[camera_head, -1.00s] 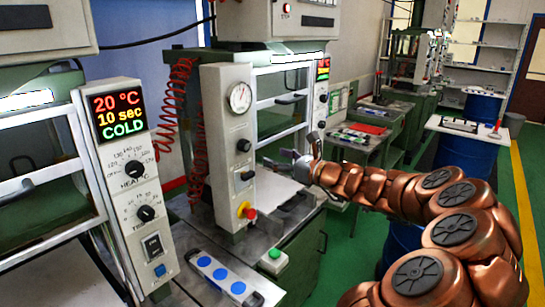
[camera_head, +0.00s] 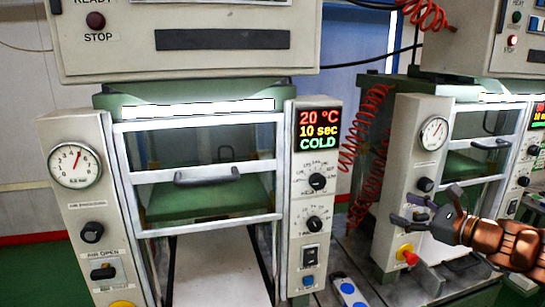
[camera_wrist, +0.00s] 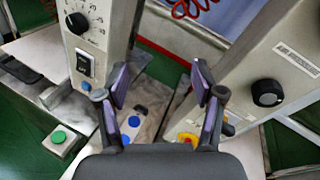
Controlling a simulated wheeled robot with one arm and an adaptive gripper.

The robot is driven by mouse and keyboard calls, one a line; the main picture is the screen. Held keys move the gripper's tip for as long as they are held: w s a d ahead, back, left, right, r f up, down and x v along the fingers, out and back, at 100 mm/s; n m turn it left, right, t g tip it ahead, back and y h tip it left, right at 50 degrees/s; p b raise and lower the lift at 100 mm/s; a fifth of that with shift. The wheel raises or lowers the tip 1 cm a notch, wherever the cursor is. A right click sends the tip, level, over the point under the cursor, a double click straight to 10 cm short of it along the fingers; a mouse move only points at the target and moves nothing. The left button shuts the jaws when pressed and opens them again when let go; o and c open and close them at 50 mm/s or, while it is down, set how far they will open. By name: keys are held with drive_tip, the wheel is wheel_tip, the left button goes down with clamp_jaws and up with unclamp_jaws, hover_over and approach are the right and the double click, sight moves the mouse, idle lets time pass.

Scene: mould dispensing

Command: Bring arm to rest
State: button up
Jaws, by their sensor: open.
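My gripper (camera_head: 432,213) is at the right of the head view, at the end of my copper-coloured arm, in front of the right-hand press's gauge panel (camera_head: 412,180). In the wrist view my gripper (camera_wrist: 160,98) shows two spread fingers with purple pads and nothing between them. Beyond the fingers are a grey work surface and a plate with blue buttons (camera_wrist: 135,120).
A press with a barred guard (camera_head: 200,175) fills the middle of the head view. Its display (camera_head: 319,130) reads 20 °C, 10 sec, COLD. Red coiled hoses (camera_head: 365,150) hang between the presses. A red and yellow knob (camera_head: 407,255) sits below my gripper.

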drive_tip(key=s+a+f+n+g+y, duration=0.1)
drive_tip(key=s+a+n+g, duration=0.25)
drive_tip(key=a, duration=0.45)
drive_tip(key=s+a+f+n+g+y, duration=0.1)
drive_tip(key=s+a+f+n+g, duration=0.1)
drive_tip(key=a+n, duration=0.45)
drive_tip(key=s+a+f+n+g+h, duration=0.2)
drive_tip(key=s+a+f+n+g, duration=0.35)
drive_tip(key=s+a, duration=0.5)
drive_tip(key=s+d+f+n+g+h, duration=0.1)
drive_tip(key=s+d+f+n+h, duration=0.1)
drive_tip(key=s, duration=0.4)
drive_tip(key=s+d+f+n+g+h, duration=0.2)
drive_tip(key=s+d+f+n+h, duration=0.1)
drive_tip(key=s, duration=0.4)
drive_tip(key=s+d+f+n+g+h, duration=0.1)
drive_tip(key=s+d+f+n+h, duration=0.2)
drive_tip(key=s, duration=0.4)
drive_tip(key=shift+s+d+n+g+h, duration=0.2)
drive_tip(key=shift+d+n+g+h, duration=0.15)
drive_tip(key=shift+d+n, duration=0.45)
drive_tip(key=shift+a, duration=0.1)
